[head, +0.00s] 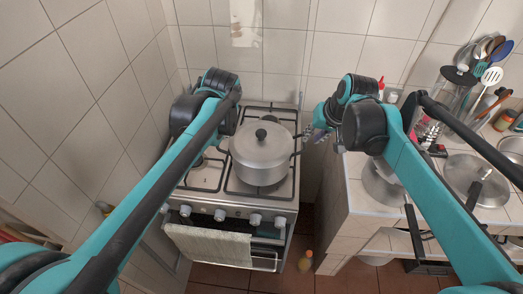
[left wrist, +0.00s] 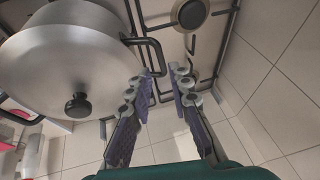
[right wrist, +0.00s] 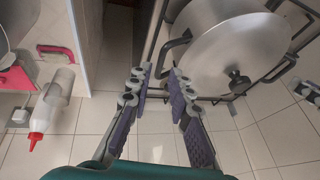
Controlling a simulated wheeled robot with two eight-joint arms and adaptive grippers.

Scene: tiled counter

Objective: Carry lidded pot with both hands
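A silver lidded pot (head: 262,165) with a dark lid knob (head: 261,134) stands on the stove's black grates. In the left wrist view the pot (left wrist: 60,60) is at left, and its dark side handle (left wrist: 150,48) lies just beyond my open left gripper (left wrist: 164,75). In the head view the left fingers are hidden behind my wrist. My right gripper (head: 318,134) is right of the pot, near its other handle. In the right wrist view my right gripper (right wrist: 157,73) is open and empty, with the handle (right wrist: 168,52) just beyond its fingertips. The lid is on.
The stove (head: 225,205) has knobs and a towel (head: 208,244) on its front. Left and back are tiled walls. On the right counter stand a pan (head: 380,185), a second lidded pan (head: 475,180) and a utensil holder. A white bottle with red tip (right wrist: 52,100) stands there too.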

